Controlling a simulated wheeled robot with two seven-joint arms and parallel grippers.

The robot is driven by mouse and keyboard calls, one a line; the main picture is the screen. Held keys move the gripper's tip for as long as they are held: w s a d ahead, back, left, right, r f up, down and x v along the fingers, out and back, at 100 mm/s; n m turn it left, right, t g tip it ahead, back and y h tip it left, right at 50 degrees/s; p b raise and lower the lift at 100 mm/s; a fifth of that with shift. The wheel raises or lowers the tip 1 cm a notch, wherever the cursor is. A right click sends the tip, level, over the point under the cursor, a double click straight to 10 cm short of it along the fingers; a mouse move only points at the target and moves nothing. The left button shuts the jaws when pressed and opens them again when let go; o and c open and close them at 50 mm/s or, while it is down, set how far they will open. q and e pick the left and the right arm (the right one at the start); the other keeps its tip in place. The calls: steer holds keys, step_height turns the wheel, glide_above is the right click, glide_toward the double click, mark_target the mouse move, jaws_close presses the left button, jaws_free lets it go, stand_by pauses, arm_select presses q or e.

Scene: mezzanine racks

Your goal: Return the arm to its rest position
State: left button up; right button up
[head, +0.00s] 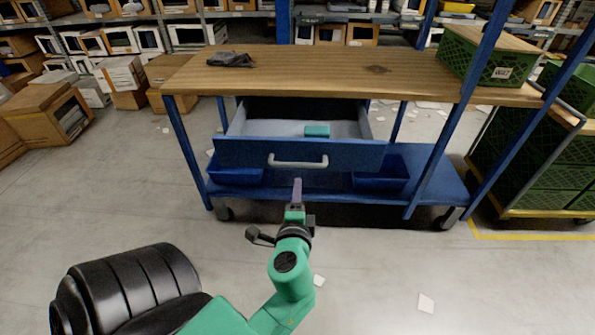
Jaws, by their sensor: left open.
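My left gripper (297,193) is at the end of the green arm, in front of the blue workbench. Its fingers point up toward the drawer front and overlap its lower edge in the picture. It is open, and I see nothing between the fingers. The blue drawer (235,155) under the wooden top is pulled open, with a pale handle (298,163) on its front. A small teal object (317,131) lies inside the drawer. I cannot tell how far the gripper is from the handle. My right gripper is not in view.
The wooden bench top (320,65) carries a dark crumpled item (231,60) and a green crate (487,58). Blue bins (380,175) sit on the lower shelf. A cart of green crates (548,160) stands right, cardboard boxes (45,115) left. The floor in front is clear except for paper scraps.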

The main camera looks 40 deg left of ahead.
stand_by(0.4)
arm_select(q)
steer(key=s+d+f+g+h+p, duration=0.2)
steer(key=f, duration=0.8)
steer(key=s+d+f+n+g+h+p, duration=0.1)
steer(key=s+d+f+g+h, duration=0.15)
steer(key=f, duration=0.65)
steer(key=s+d+f+g+h+p, duration=0.1)
steer(key=d+f+h+p, duration=0.15)
steer(key=f, duration=0.75)
steer(key=s+a+f+n+g+p, duration=0.1)
steer(key=s+f+n+g, duration=0.1)
steer(key=s+f, duration=0.2)
steer(key=s+a+f+n+g+h, duration=0.1)
steer(key=s+f, duration=0.4)
steer(key=s, duration=0.6)
steer(key=s+a+f+n+g+h+p, duration=0.1)
steer(key=s+f+n+g, duration=0.2)
steer(key=s, duration=0.5)
steer(key=shift+s+f+n+p, duration=0.2)
steer(key=shift+f+n+p, duration=0.1)
steer(key=shift+f+n, duration=0.35)
